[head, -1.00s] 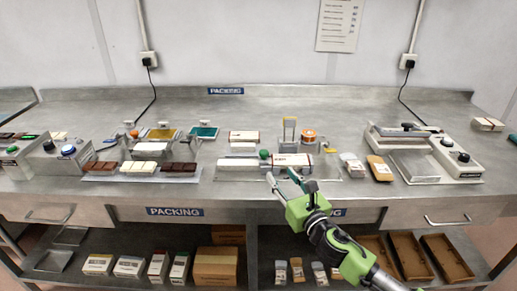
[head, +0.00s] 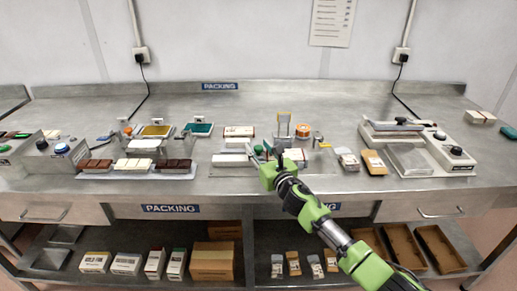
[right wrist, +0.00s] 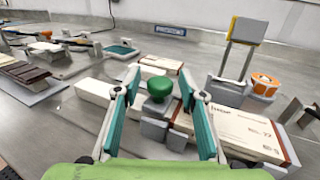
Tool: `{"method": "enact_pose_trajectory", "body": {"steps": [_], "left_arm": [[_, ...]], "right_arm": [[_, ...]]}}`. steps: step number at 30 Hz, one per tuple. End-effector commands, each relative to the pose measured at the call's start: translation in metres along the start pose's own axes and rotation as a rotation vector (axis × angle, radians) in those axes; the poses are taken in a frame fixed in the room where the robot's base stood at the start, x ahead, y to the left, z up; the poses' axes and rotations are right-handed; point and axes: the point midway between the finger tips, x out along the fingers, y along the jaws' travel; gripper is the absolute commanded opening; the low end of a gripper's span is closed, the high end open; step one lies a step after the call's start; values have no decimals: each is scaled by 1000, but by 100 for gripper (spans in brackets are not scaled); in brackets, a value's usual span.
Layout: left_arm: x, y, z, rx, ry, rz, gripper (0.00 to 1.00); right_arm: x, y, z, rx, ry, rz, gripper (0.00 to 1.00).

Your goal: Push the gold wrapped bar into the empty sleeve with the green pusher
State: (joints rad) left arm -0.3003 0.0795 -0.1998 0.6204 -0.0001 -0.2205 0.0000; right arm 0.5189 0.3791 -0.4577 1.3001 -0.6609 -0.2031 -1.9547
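The green pusher knob (head: 258,149) stands on a grey block on the packing fixture. In the right wrist view the knob (right wrist: 165,84) is between the two teal fingers of my right gripper (right wrist: 161,77), which are apart on either side of it. In the head view my right gripper (head: 271,157) is at the fixture, partly covering it. A cream printed sleeve (right wrist: 235,130) lies right of the pusher; it also shows in the head view (head: 296,155). I cannot make out a gold wrapped bar; part of the fixture is hidden. My left gripper is not in view.
A white block (right wrist: 92,91) lies left of the pusher. Behind the fixture are a yellow-topped stand (head: 284,118) and an orange roll (head: 303,130). Pouches (head: 374,162) and a sealing machine (head: 410,150) stand right; chocolate trays (head: 135,175) lie left.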

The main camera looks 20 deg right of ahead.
Motion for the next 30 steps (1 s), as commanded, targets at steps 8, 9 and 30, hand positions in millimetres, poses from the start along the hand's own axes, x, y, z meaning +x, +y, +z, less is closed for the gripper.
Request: {"method": "enact_pose_trajectory", "body": {"steps": [8, 9, 30], "left_arm": [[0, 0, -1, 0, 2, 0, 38], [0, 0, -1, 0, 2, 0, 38], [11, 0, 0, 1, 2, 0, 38]], "right_arm": [[5, 0, 0, 0, 0, -1, 38], [5, 0, 0, 0, 0, -1, 38], [24, 47, -2, 3, -1, 3, 0]]}}
